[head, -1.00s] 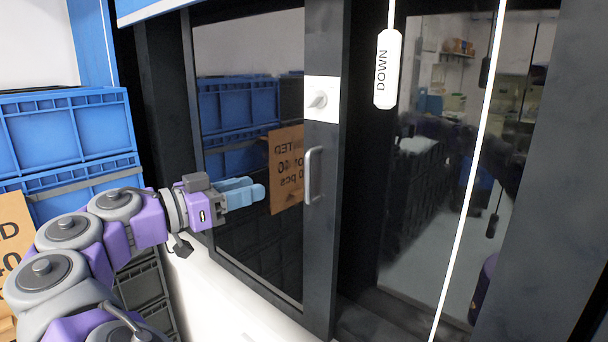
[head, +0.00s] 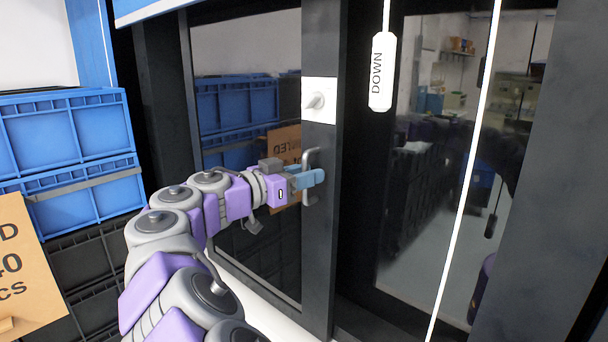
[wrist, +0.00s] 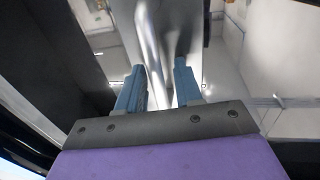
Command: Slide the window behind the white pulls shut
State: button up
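The black-framed window panel (head: 322,255) on the left carries a vertical metal handle (head: 310,157) and a white latch plate (head: 319,100). The white pulls hang right of it: a tag marked DOWN (head: 382,72) on a cord, and a long white cord (head: 466,180). Behind them is a dark gap and a glazed part showing a room. My gripper (head: 316,178) is at the handle, its blue fingers crossing the handle's middle. In the wrist view the fingers (wrist: 158,88) stand apart, with the handle bar (wrist: 148,45) running between them. I cannot tell whether they touch it.
Blue crates (head: 65,125) and dark crates (head: 85,250) are stacked at the left, close to my arm. A cardboard sign (head: 28,265) stands in front of them. Black frame posts (head: 535,130) stand at the right.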

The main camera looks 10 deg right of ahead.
grip_shut()
dwell(0.6)
